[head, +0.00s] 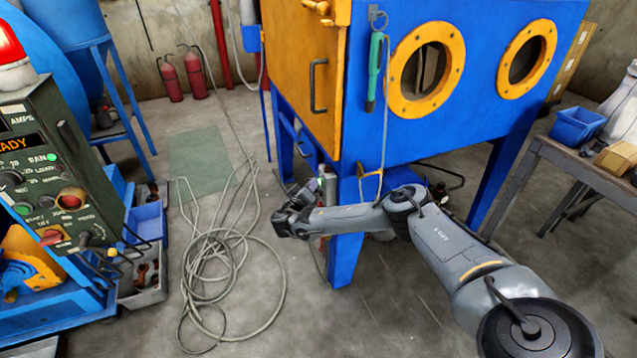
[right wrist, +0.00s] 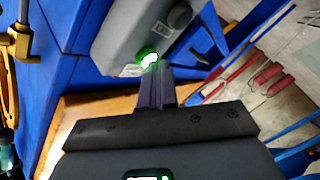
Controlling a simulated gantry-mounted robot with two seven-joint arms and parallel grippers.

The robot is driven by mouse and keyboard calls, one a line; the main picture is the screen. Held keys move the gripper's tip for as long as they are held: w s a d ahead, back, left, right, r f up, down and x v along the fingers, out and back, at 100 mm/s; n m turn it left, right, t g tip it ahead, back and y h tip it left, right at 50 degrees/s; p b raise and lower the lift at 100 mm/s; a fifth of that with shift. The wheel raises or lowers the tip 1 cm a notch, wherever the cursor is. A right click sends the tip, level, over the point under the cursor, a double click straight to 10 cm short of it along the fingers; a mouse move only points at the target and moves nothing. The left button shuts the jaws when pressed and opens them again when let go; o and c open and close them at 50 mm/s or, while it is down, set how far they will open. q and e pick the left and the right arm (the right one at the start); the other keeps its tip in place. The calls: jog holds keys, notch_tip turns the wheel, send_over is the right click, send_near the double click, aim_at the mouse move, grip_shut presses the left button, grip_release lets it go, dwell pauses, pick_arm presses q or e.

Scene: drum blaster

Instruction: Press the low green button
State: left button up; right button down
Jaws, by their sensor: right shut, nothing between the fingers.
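The low green button (right wrist: 148,58) glows on a grey box (right wrist: 125,35) in the right wrist view. My right gripper (right wrist: 155,75) is shut and empty, with its fingertips right at the button's edge and partly overlapping it in the picture. I cannot tell whether they touch it. In the head view my right arm reaches left to the front of the blue cabinet (head: 347,225), and my right gripper (head: 303,192) is small and dark beside the cabinet's lower part. The button is not clearly visible there. My left gripper is not in view.
A dark knob (right wrist: 180,17) sits on the same grey box. A control panel (head: 45,165) with green and red buttons stands at the left. A coiled cable (head: 225,270) lies on the floor. A table (head: 570,160) with a blue bin (head: 577,127) stands at the right.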

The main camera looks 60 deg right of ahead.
jog(key=shift+w+a, duration=0.5)
jog(key=shift+a, duration=0.05)
jog(key=shift+w+a, duration=1.6)
jog(key=shift+a, duration=0.3)
jog(key=shift+n, duration=0.3)
